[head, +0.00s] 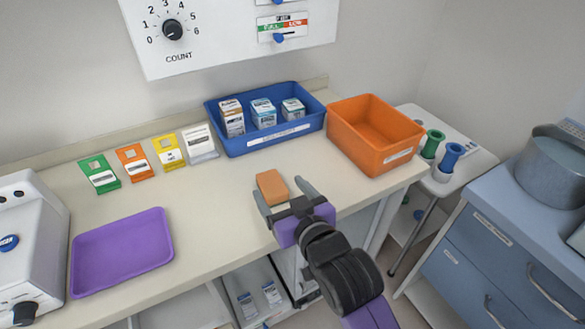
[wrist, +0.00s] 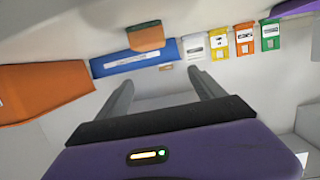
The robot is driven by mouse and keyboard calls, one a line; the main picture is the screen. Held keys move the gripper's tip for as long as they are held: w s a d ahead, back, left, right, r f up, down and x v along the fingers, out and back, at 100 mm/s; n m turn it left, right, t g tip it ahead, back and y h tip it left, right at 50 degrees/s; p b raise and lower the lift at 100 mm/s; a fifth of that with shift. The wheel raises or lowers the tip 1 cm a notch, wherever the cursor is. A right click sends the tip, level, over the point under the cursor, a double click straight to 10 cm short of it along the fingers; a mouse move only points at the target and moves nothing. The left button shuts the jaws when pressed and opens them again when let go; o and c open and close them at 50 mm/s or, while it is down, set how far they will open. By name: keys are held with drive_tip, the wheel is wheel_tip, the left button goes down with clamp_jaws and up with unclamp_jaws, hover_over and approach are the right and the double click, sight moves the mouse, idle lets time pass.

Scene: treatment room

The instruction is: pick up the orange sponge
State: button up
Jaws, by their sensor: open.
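The orange sponge (head: 272,187) is a small block on the cream counter near its front edge. In the wrist view the sponge (wrist: 146,38) shows at the top, beyond the fingers and a little left of the middle. My gripper (head: 284,190) is open at the counter's front edge, with its fingers pointing toward the sponge. In the head view one finger is beside the sponge's near side and the other is to its right. The fingers (wrist: 160,88) are apart with nothing held between them in the wrist view. I cannot tell whether a finger touches the sponge.
A blue bin (head: 234,149) with several small boxes stands behind the sponge. An orange bin (head: 377,159) is to the right. A purple tray (head: 122,252) and several coloured cards (head: 134,163) are to the left. The counter just left of the sponge is clear.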

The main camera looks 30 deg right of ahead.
sight(277, 193)
drive_tip(key=f+g, duration=0.1)
drive_tip(key=f, duration=0.1)
drive_tip(key=d+f+g, duration=0.1)
drive_tip(key=f, duration=0.1)
drive_tip(key=shift+d, duration=0.15)
drive_tip(key=shift+x, duration=1.2)
drive_tip(key=x, duration=0.5)
drive_tip(key=shift+w+a+r+p, duration=0.1)
drive_tip(key=shift+a+p, duration=0.1)
drive_tip(key=shift+p, duration=0.15)
drive_tip(key=c, duration=1.4)
